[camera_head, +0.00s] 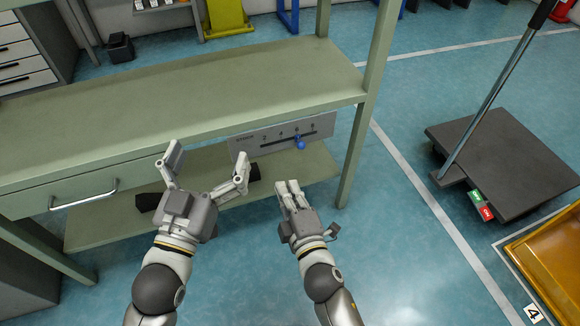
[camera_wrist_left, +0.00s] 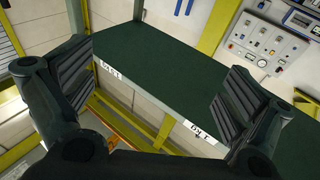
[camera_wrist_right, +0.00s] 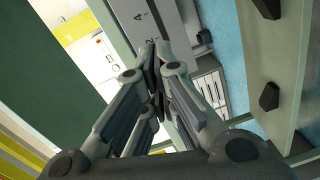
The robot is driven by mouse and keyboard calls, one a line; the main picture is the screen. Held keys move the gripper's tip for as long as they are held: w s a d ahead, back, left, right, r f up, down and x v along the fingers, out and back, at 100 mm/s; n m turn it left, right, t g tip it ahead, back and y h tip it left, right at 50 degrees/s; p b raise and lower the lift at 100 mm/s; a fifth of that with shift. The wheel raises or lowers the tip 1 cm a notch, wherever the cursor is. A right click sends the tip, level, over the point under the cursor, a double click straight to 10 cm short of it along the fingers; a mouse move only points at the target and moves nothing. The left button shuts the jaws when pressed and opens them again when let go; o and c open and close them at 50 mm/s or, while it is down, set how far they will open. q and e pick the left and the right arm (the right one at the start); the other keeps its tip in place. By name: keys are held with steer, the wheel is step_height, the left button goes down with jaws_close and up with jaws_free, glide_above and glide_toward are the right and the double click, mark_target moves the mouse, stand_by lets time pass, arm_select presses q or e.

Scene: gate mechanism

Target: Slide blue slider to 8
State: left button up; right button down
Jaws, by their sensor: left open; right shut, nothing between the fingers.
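A grey panel (camera_head: 262,144) with a numbered scale and a dark slot hangs under the right part of the green bench's front edge. The blue slider (camera_head: 300,143) is a round knob on this slot, at about the 6 mark, left of the 8. My right gripper (camera_head: 288,184) is shut and empty, below the knob and apart from it. In the right wrist view the scale panel (camera_wrist_right: 168,22) shows beyond the shut fingertips; the blue knob is not visible there. My left gripper (camera_head: 207,156) is open and empty, left of the panel in front of the bench.
The green bench (camera_head: 215,92) has a drawer with a handle (camera_head: 84,194) at left, a lower shelf (camera_head: 110,224) and an upright leg (camera_head: 350,155) just right of the panel. A flat cart (camera_head: 505,155) stands further right. Blue floor between them is clear.

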mark_target(300, 143)
arm_select(q)
steer(key=s+r+t+h+b, duration=0.2)
steer(key=s+r+t, duration=0.2)
steer(key=r, duration=0.5)
steer(key=shift+s+t, duration=0.3)
steer(key=shift+t, duration=0.7)
arm_select(e)
steer(key=w, duration=1.1)
steer(key=shift+w+d+f, duration=0.25)
steer(key=shift+w+d, duration=0.05)
arm_select(q)
steer(key=shift+r, duration=0.1)
steer(key=w+f+g+y+p, duration=0.1)
steer(key=w+f+g, duration=0.3)
steer(key=f, duration=0.4)
steer(key=shift+g+y+p, duration=0.4)
steer(key=shift+g+p, duration=0.1)
steer(key=shift+g, duration=0.3)
arm_select(e)
steer(key=d, duration=0.1)
steer(key=w+d, duration=0.1)
steer(key=d, duration=0.3)
steer(key=shift+w, duration=0.4)
